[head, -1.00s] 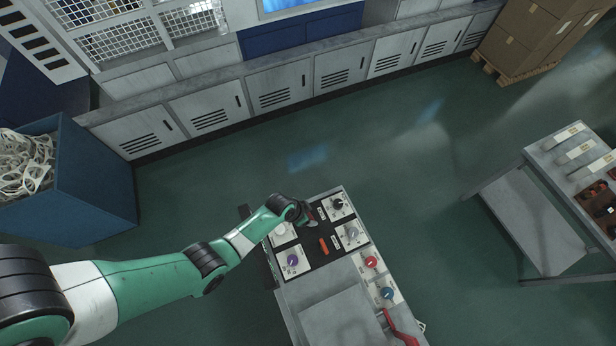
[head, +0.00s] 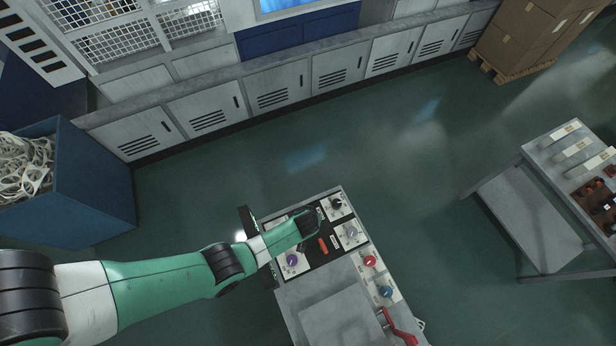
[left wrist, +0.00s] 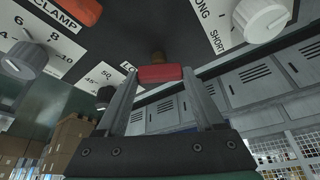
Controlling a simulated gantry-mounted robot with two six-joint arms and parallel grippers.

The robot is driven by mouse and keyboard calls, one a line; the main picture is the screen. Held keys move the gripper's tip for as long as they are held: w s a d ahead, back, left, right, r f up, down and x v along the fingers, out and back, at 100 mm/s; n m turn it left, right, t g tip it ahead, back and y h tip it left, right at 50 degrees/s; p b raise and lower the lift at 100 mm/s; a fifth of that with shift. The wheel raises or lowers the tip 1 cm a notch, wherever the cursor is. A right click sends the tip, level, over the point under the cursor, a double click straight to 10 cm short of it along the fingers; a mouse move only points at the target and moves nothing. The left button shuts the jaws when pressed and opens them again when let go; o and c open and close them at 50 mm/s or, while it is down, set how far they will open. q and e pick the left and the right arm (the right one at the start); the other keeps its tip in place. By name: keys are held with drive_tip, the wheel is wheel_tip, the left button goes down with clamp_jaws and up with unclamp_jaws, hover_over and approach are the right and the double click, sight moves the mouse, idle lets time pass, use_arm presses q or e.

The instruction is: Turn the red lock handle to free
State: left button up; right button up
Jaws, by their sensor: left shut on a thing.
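The red lock handle (left wrist: 160,73) shows in the left wrist view as a red bar on a brass-coloured stem, under the dark panel face. A partly hidden label starting "LO" is beside it. My left gripper (left wrist: 160,78) has its two fingers on either side of the bar and is shut on it. In the head view my left gripper (head: 311,220) is over the upper part of the control panel (head: 322,257) and hides the handle there. My right gripper is in neither view.
An orange-red handle (head: 323,245) sits close by on the panel. Several knobs surround it, including a purple one (head: 292,260), a red one (head: 370,261) and a blue one (head: 386,292). A red lever (head: 400,330) is at the lower right. Open floor lies right of the panel.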

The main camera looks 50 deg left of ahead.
use_arm(q)
drive_tip(key=n+g, duration=0.1)
drive_tip(key=n, duration=0.1)
drive_tip(key=shift+w+n+y, duration=0.1)
drive_tip(key=shift+n+y, duration=0.2)
drive_tip(key=shift+n, duration=0.1)
drive_tip(key=n+g, duration=0.1)
drive_tip(key=n, duration=0.1)
drive_tip(key=shift+d+f+n+b, duration=0.1)
drive_tip(key=shift+f+n+b, duration=0.05)
drive_tip(key=shift+n+b, duration=0.15)
drive_tip(key=shift+w+n, duration=0.1)
drive_tip(key=shift+n, duration=0.3)
drive_tip(key=shift+r, duration=0.2)
drive_tip(key=o, duration=1.4)
drive_tip(key=shift+y, duration=0.3)
